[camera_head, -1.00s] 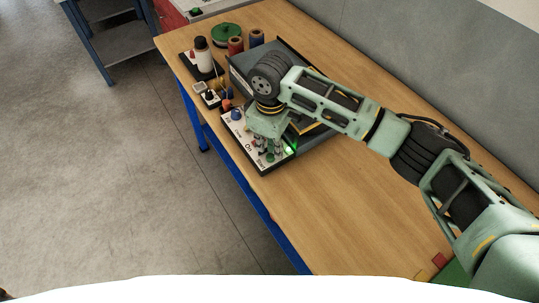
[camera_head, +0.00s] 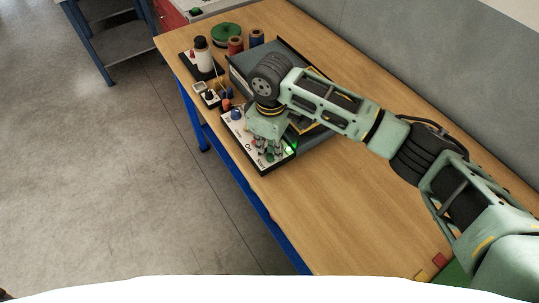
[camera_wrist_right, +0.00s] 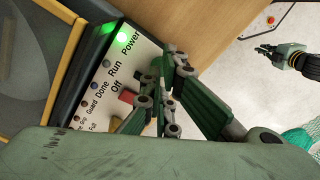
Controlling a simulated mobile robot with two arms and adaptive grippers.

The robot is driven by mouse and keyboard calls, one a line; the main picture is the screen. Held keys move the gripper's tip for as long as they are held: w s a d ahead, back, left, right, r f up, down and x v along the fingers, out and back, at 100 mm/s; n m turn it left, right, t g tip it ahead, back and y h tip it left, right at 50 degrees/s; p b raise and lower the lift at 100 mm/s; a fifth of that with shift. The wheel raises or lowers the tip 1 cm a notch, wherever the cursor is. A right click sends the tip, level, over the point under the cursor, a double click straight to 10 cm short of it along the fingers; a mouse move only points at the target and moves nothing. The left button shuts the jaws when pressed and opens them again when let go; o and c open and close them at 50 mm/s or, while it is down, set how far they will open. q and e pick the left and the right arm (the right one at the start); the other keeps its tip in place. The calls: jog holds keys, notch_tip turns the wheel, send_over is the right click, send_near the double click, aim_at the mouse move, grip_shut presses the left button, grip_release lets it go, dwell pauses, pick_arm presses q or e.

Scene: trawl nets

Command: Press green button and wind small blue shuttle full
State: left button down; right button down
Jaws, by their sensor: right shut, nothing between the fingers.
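The control panel (camera_head: 283,162) is the white sloping front of the winding machine (camera_head: 240,62). It also shows in the right wrist view (camera_wrist_right: 97,92), with Power, Run, Done, Guard and Off labels. A red button (camera_wrist_right: 127,97) sits by Off, close to my fingers. My right gripper (camera_head: 268,153) is shut and empty, pointing down at the panel near the On label. It hides part of the panel, and I cannot make out the green button clearly. I cannot make out the small blue shuttle. My left gripper (camera_wrist_right: 266,48) shows small and far off in the wrist view.
A blue knob (camera_head: 236,115) is on the panel's left part. The wooden table (camera_head: 345,205) is clear to the right of the panel.

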aim_at(270, 156)
jog(key=shift+f, duration=0.7)
jog(key=shift+s, duration=0.1)
notch_tip(270, 156, up, 2)
jog(key=shift+r+p, duration=0.15)
jog(key=shift+p, duration=1)
notch_tip(270, 156, up, 6)
jog(key=p, duration=0.6)
